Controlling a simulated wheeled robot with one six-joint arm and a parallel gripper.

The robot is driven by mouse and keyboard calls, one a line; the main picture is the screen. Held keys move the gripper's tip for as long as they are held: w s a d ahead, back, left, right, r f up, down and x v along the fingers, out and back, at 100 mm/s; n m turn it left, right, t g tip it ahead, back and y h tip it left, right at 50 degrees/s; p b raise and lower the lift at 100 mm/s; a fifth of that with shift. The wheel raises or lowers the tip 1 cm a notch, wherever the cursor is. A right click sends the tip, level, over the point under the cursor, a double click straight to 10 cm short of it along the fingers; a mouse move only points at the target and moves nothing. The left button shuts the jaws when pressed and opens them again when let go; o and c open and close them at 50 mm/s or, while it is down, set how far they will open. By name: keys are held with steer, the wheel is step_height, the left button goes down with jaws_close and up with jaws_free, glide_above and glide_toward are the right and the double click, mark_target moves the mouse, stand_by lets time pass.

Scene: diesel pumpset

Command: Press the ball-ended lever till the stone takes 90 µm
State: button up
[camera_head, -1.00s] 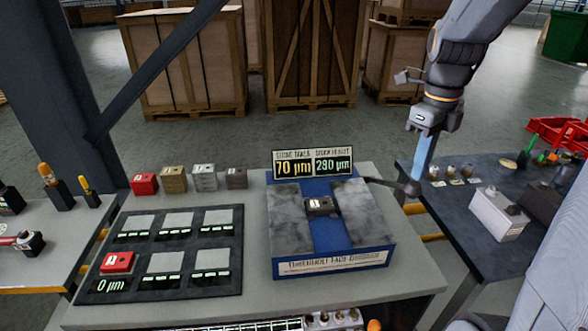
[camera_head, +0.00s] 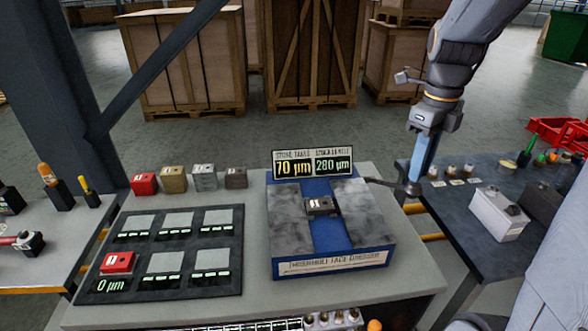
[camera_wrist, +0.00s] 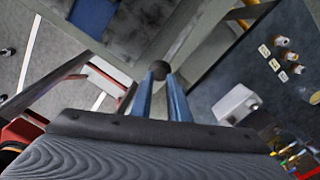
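The dark ball-ended lever (camera_head: 385,182) sticks out from the right side of the blue grinding fixture (camera_head: 330,262). Its ball (camera_head: 414,189) is at the tips of my gripper (camera_head: 414,178), whose blue fingers point down at it. In the wrist view, the ball (camera_wrist: 158,70) sits at the tips, between the two fingers of my gripper (camera_wrist: 160,78). A gap shows between the fingers; whether they grip the ball is unclear. The display (camera_head: 313,163) reads 70 µm on the left, under "stone takes", and 280 µm on the right. A small dark block (camera_head: 320,206) sits mid-fixture.
A dark tray (camera_head: 170,285) left of the fixture has several grey pads, a red block (camera_head: 118,262) and a 0 µm readout. Several blocks (camera_head: 205,177) line the bench's back. A side table (camera_head: 480,260) at right holds a white box (camera_head: 495,215). Crates stand behind.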

steer(key=shift+f, duration=0.1)
steer(key=shift+f+b, duration=0.7)
steer(key=shift+f, duration=1.05)
step_height(320, 180, down, 6)
steer(key=s+b, duration=0.1)
steer(key=s, duration=0.1)
steer(key=shift+s+b, duration=0.4)
steer(key=shift+r, duration=0.1)
steer(key=w+r+p, duration=0.1)
steer(key=r+p, duration=0.2)
steer(key=r, duration=0.1)
steer(key=w+r+p, duration=0.1)
steer(key=r+p, duration=0.3)
steer(key=w+r+p, duration=0.1)
steer(key=r+p, duration=0.3)
steer(key=shift+r, duration=0.3)
